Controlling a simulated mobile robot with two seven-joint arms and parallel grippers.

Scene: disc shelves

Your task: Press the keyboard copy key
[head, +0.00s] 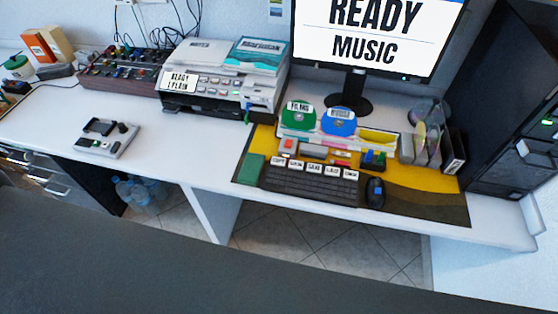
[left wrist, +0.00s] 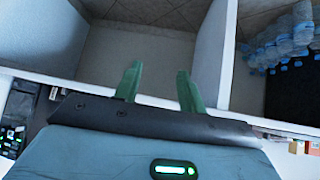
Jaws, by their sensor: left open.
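The black keyboard (head: 308,184) lies on the yellow and dark desk mat (head: 425,199). A row of white labelled keys runs along its far edge. The leftmost, the copy key (head: 278,161), appears to read COPY; the small lettering is hard to read. My left gripper (left wrist: 157,84) shows in the left wrist view, with its two green fingers apart and nothing between them. Behind the fingers is the open space under the desk. The keyboard is not recognisable in that view. Neither gripper shows in the head view.
A monitor (head: 375,35) reading READY MUSIC stands behind the keyboard. A printer (head: 220,80) stands further left. Bottles (head: 140,190) stand under the desk.

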